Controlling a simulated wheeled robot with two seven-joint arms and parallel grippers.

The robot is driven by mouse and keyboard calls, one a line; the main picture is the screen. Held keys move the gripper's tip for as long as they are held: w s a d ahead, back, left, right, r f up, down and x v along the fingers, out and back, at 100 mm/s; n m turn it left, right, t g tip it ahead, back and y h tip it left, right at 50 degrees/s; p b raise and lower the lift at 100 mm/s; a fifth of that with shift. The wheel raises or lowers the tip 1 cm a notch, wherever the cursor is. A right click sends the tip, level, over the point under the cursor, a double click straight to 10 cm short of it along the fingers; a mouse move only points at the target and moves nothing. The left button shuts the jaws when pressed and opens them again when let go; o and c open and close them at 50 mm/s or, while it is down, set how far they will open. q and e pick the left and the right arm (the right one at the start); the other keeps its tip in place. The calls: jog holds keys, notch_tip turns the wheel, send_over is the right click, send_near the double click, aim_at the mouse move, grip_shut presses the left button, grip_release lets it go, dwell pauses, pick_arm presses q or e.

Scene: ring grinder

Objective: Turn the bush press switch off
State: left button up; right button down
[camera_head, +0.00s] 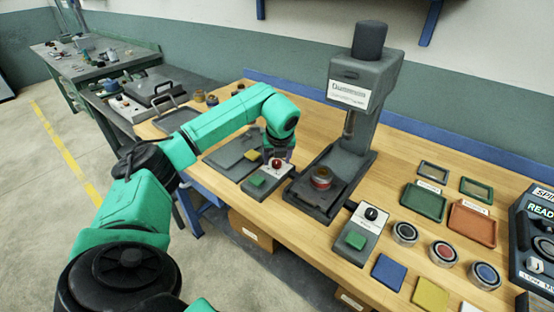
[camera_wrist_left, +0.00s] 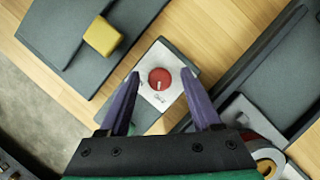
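A control box (camera_head: 266,181) with a red round knob (camera_head: 276,163) and a green button (camera_head: 257,181) stands just left of the grey press (camera_head: 363,95). In the left wrist view the red knob (camera_wrist_left: 159,78) has a pale pointer mark and sits on a white plate. My left gripper (camera_head: 279,156) is over this box, pointing down. In the left wrist view its two purple fingers (camera_wrist_left: 160,82) are apart, one on each side of the knob, with nothing visibly gripped. Whether they touch the knob I cannot tell. My right gripper is not in view.
Another control box (camera_head: 360,232) with a black knob (camera_head: 371,214) stands right of the press. A dark plate with a yellow block (camera_head: 251,155) lies left of the left gripper. Trays (camera_head: 424,202), round containers (camera_head: 444,253) and coloured squares (camera_head: 389,271) fill the right side.

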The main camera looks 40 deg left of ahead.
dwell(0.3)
pick_arm(q)
jog(key=shift+s+d+r, duration=0.1)
jog(key=shift+d+r, duration=0.05)
jog(key=shift+r, duration=0.2)
jog(key=b+v, duration=0.1)
jog(key=v, duration=1.2)
jog(key=shift+r, duration=0.4)
jog(key=shift+s+f, duration=0.1)
jog(key=shift+s, duration=0.05)
